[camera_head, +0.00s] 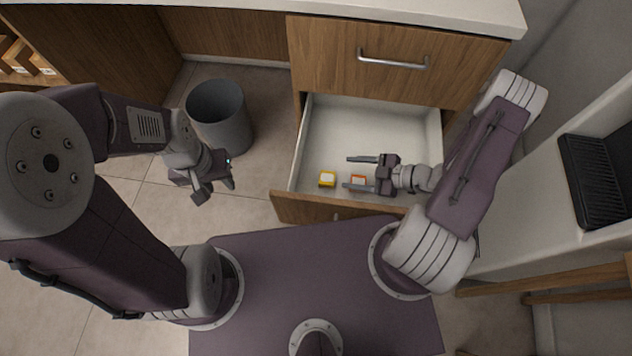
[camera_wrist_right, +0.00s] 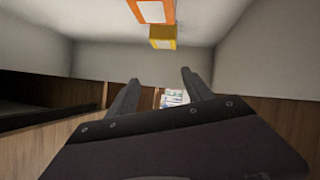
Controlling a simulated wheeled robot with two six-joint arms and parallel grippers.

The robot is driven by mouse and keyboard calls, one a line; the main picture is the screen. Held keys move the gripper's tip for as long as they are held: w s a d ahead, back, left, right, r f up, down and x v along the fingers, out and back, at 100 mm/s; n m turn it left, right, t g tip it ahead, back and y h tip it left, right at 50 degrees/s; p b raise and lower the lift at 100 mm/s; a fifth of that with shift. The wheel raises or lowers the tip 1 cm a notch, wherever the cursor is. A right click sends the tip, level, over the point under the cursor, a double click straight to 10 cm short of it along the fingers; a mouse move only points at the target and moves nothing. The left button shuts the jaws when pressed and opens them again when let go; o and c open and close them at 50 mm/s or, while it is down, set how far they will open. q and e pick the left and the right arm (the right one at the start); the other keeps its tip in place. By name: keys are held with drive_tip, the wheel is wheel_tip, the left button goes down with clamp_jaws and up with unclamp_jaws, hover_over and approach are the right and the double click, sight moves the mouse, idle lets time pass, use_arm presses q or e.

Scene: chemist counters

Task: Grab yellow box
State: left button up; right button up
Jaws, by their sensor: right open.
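The yellow box (camera_head: 327,179) is small and lies on the floor of the open drawer, near its front left. It also shows in the right wrist view (camera_wrist_right: 163,38), beyond an orange box. My right gripper (camera_head: 352,173) is over the drawer, open and empty, with its fingers pointing left. The yellow box is to the left of its fingertips, apart from them. In the right wrist view the fingers (camera_wrist_right: 160,90) are spread with nothing between them. My left gripper (camera_head: 215,190) hangs at the left, outside the drawer; its jaw opening is unclear.
The orange box (camera_head: 358,182) lies just right of the yellow box, by one right finger. The drawer (camera_head: 285,207) has white walls and a wooden front; its back is empty. A grey bin (camera_head: 220,115) stands left of the drawer. A closed drawer with a handle (camera_head: 393,60) is above.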

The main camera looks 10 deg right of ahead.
drive_tip(key=m+t+b, duration=0.1)
drive_tip(key=m+b, duration=0.1)
approach(333, 180)
drive_tip(key=shift+x, duration=1)
drive_tip(key=shift+s+r, duration=0.1)
drive_tip(key=shift+b+x, duration=0.8)
drive_tip(key=shift+x, duration=1.05)
drive_tip(key=b+x, duration=0.1)
drive_tip(key=x, duration=0.1)
drive_tip(key=b+x, duration=0.1)
drive_tip(key=x, duration=0.1)
drive_tip(key=shift+a+f+b, duration=0.1)
drive_tip(key=shift+f+b, duration=0.2)
drive_tip(key=shift+f, duration=0.05)
drive_tip(key=shift+w+a, duration=0.25)
drive_tip(key=shift+w, duration=0.05)
use_arm(q)
wheel_tip(333, 180, down, 8)
use_arm(e)
drive_tip(key=c, duration=1)
